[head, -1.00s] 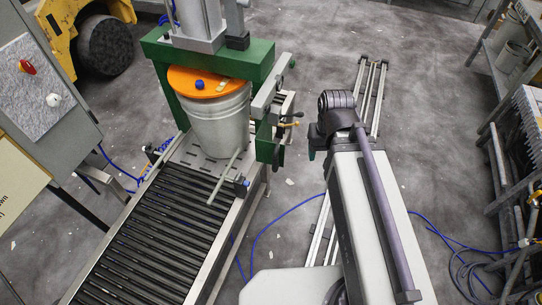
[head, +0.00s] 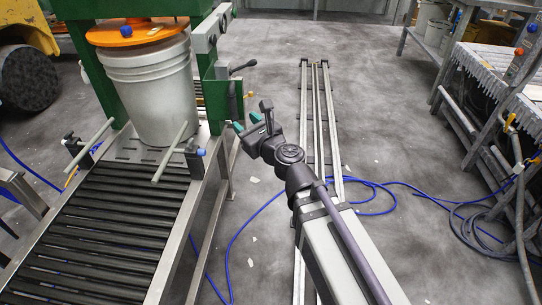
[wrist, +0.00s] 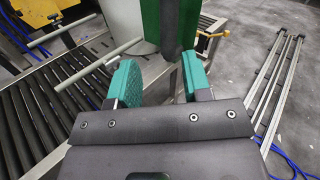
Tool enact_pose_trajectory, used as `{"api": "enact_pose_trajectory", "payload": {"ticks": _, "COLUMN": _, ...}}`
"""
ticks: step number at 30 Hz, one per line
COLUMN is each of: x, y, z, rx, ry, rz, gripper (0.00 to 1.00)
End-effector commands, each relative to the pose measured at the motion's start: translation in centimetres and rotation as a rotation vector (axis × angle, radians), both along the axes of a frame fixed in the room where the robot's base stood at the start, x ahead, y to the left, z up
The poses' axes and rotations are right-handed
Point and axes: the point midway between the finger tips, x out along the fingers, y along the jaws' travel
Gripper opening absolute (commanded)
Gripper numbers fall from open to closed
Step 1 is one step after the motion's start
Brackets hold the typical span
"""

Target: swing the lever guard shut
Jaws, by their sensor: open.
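The green press (head: 222,90) stands at left with a black-handled lever (head: 243,67) sticking out from its right side. A grey bar with round holes (head: 211,33) is mounted above that lever; I cannot tell for certain which part is the lever guard. My gripper (head: 250,121) is open and empty, below and to the right of the lever, apart from the press. In the wrist view its teal-padded fingers (wrist: 158,72) are spread, with the lower part of a green press post (wrist: 163,25) beyond them. The lever is not clear there.
A grey pail (head: 150,90) with an orange lid (head: 135,32) stands in the press, behind the roller conveyor (head: 90,225). Grey rods (head: 172,150) reach over the conveyor. Floor rails (head: 305,110) run to the right.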

Motion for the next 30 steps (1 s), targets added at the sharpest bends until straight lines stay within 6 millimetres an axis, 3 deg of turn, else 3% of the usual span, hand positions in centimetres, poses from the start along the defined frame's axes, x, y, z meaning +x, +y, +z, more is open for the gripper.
{"api": "enact_pose_trajectory", "payload": {"ticks": 3, "x": 0.6, "y": -0.9, "z": 0.5, "rx": 0.126, "ry": 0.076, "rz": -0.059, "gripper": 0.45}}
{"api": "enact_pose_trajectory", "payload": {"ticks": 10, "x": 1.2, "y": -0.5, "z": 0.5, "rx": 0.135, "ry": 0.083, "rz": -0.054, "gripper": 0.45}}
{"api": "enact_pose_trajectory", "payload": {"ticks": 26, "x": 7.6, "y": 3.6, "z": 0.5, "rx": 0.131, "ry": 0.081, "rz": -0.052, "gripper": 0.45}}
{"api": "enact_pose_trajectory", "payload": {"ticks": 30, "x": 7.3, "y": 3.4, "z": 0.5, "rx": 0.130, "ry": 0.081, "rz": -0.053, "gripper": 0.33}}
